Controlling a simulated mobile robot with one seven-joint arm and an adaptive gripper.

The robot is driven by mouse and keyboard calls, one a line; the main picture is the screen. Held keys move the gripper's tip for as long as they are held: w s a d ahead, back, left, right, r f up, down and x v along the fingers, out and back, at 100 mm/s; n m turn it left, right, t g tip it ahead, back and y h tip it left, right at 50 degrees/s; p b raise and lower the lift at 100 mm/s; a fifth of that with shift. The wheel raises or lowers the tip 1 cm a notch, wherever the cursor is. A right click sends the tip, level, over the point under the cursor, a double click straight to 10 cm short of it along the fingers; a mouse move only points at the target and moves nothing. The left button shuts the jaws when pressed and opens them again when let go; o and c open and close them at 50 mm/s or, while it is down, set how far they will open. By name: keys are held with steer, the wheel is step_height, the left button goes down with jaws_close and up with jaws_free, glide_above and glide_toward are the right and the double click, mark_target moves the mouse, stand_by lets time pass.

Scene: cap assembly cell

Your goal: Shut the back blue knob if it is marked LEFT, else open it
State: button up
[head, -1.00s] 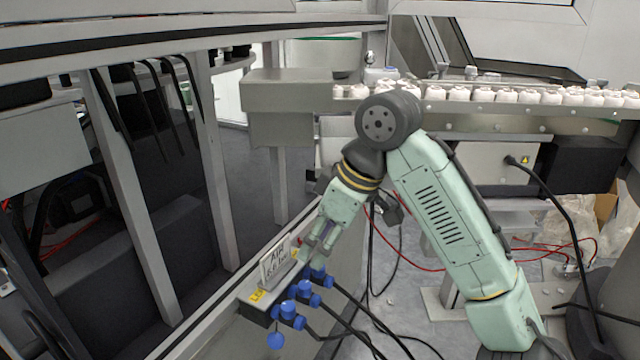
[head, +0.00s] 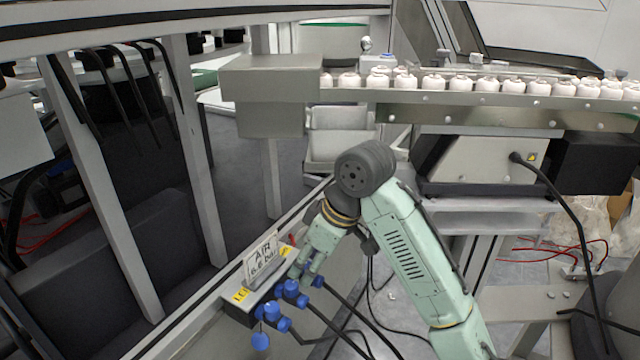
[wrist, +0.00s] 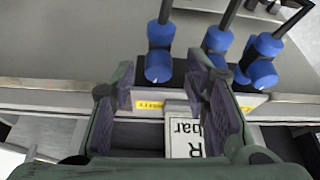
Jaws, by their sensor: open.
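The back blue knob (head: 318,282) is at the far end of the row on the valve block, partly hidden by my gripper in the head view. In the wrist view it is the left blue knob (wrist: 158,66), just beyond my fingertips. My gripper (wrist: 160,78) is open and empty, one finger either side of the line to that knob. In the head view my gripper (head: 301,272) points down at the block's back end. A yellow label (wrist: 150,103) lies by the back knob; its lettering is too small and upside down to read surely.
An upright AIR sign (head: 262,257) stands beside the row. A front yellow label (head: 240,295) is partly readable. Black hoses run right. A conveyor (head: 470,97) with white caps is behind.

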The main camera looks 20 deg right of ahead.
steer(key=shift+c, duration=0.2)
jaws_close()
steer(key=shift+r+m+p, duration=0.1)
steer(key=shift+m+p, duration=0.2)
steer(key=shift+p, duration=0.05)
steer(key=shift+w+a+f+m+h, duration=0.1)
steer(key=shift+w+f+m+h, duration=0.1)
steer(key=shift+f+m+h, duration=0.15)
steer(key=shift+o, duration=0.2)
jaws_free()
steer(key=shift+r, duration=0.15)
steer(key=shift+r, duration=0.1)
steer(key=v, duration=1.1)
steer(key=shift+s+d+r, duration=0.15)
steer(key=shift+d+r, duration=0.05)
steer(key=shift+d, duration=0.1)
